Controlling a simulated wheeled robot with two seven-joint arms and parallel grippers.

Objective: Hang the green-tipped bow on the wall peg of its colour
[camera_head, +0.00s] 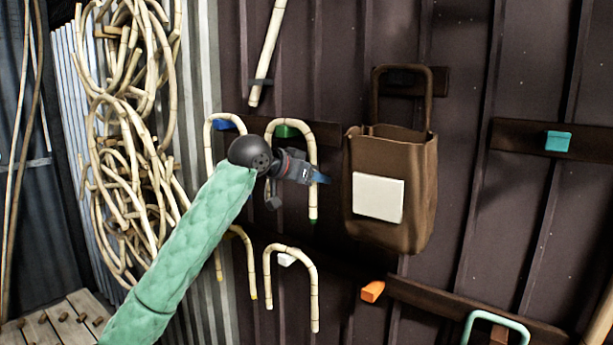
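The green-tipped bow (312,152) is a pale rattan arch with a green end at the bottom of its right leg. Its curve passes just above and around the green peg (287,131) on the dark wall; whether it rests on the peg I cannot tell. My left gripper (319,178) is in front of the bow, its blue tips at the right leg. Whether the fingers are open or shut on that leg is too small to tell. My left wrist hides part of the bow's left leg. My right gripper is not in view.
A bow hangs at the blue peg (222,125), left. Lower bows hang near the white peg (286,259) and to its left. A brown bag (428,200) hangs close on the right. An orange peg (372,291) and teal peg (558,141) look bare. Rattan coils (130,150) hang left.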

